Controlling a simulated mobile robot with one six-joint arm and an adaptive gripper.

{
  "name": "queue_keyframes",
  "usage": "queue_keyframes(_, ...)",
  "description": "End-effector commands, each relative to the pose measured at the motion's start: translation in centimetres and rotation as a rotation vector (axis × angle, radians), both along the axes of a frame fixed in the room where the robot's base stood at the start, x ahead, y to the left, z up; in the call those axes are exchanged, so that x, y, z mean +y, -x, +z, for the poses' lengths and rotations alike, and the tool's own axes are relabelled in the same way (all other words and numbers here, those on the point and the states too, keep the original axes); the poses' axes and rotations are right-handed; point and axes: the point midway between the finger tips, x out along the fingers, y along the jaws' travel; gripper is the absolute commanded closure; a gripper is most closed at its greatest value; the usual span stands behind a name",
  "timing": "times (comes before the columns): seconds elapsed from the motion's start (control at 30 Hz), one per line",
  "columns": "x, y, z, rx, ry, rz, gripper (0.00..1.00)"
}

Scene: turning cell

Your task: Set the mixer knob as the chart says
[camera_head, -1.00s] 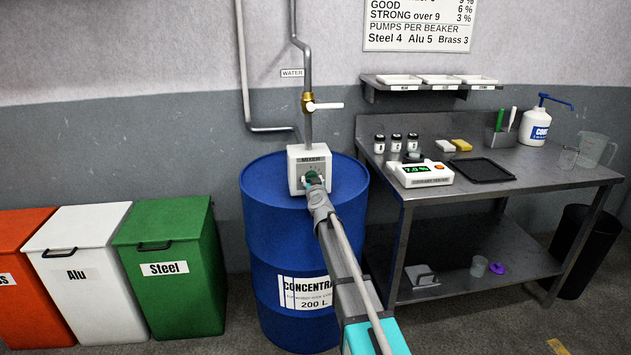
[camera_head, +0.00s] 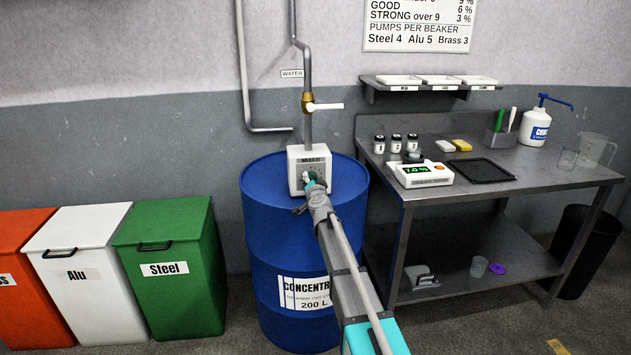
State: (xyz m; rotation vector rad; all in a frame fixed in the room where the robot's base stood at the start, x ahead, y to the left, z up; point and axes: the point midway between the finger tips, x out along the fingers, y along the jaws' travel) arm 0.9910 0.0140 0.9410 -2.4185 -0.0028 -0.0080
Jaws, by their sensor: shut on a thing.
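The knob's exact setting cannot be read. The chart (camera_head: 418,24) on the wall is cut off at the top; it shows GOOD 6 %, STRONG over 9 3 %, and pumps per beaker Steel 4, Alu 5, Brass 3. The tester (camera_head: 421,174) on the bench has a green display that seems to read 7.0 %.
A steel bench (camera_head: 545,183) stands right of the drum with a black tray (camera_head: 485,170), vials, and a pump bottle (camera_head: 535,128). Green (camera_head: 170,215), white and red bins stand left. A water pipe with a valve (camera_head: 309,104) rises behind the mixer.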

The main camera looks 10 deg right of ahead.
Motion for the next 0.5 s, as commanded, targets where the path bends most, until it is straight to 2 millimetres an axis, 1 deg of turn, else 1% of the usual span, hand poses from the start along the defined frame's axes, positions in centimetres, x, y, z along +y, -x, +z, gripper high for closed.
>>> queue_keyframes(0.23,0.15,-0.22,0.04,0.001,-0.116,0.003,0.84)
queue_keyframes(0.5,0.22,-0.21,0.04,0.002,-0.150,0.004,0.84)
